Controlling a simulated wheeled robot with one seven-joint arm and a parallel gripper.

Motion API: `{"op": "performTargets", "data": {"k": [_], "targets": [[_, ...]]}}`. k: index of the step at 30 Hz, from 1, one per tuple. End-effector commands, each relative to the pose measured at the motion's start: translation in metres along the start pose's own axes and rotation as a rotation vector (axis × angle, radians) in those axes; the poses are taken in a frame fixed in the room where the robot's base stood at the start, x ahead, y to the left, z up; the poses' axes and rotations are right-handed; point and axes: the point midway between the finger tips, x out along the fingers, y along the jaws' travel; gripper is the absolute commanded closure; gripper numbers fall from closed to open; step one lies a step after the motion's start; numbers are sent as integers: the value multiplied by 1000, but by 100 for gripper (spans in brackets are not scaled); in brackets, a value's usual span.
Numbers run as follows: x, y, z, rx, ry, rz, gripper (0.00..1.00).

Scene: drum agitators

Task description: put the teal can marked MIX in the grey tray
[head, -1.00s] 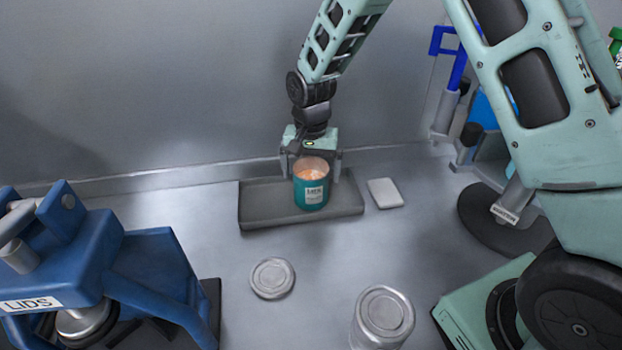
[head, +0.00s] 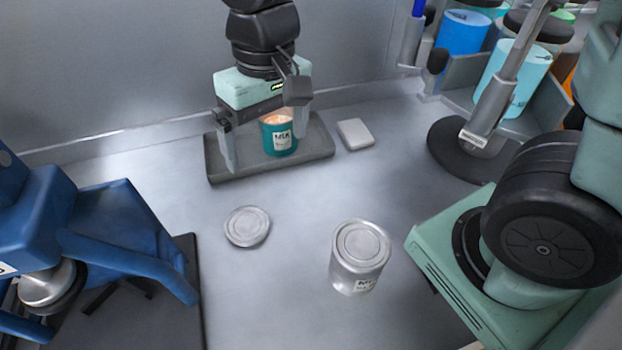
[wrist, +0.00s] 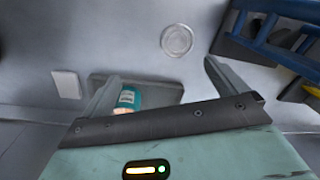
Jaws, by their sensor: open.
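The teal can (head: 279,138) stands upright in the grey tray (head: 222,171). It is open at the top, with something orange inside, and its white label reads like MIX. My gripper (head: 266,143) is open, its fingers spread, in front of and above the can and apart from it as far as I can tell. It partly covers the can and tray in the head view. In the wrist view the can (wrist: 127,97) shows beyond the left finger, which hides part of it, and the tray (wrist: 168,92) is behind it.
A loose round lid (head: 247,227) and a lidded silver can (head: 359,262) sit on the bench. A white block (head: 354,134) lies right of the tray. The blue LIDS stand (head: 110,235) is at left; a round-based stand (head: 470,142) is at right.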

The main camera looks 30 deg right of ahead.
Motion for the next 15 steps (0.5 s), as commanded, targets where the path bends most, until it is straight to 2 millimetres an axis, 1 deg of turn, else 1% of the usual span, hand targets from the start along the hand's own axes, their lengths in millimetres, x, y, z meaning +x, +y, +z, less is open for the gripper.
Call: {"op": "performTargets", "data": {"k": [1, 3, 6, 9, 12, 15], "targets": [[1, -8, 30, -103, 2, 5, 2], [4, -14, 61, -228, 1, 12, 2], [9, -16, 93, -354, 1, 24, 2], [12, -16, 110, -422, 2, 32, 2], [13, -15, 115, -445, 1, 34, 2], [14, -15, 114, -444, 1, 34, 2]]}}
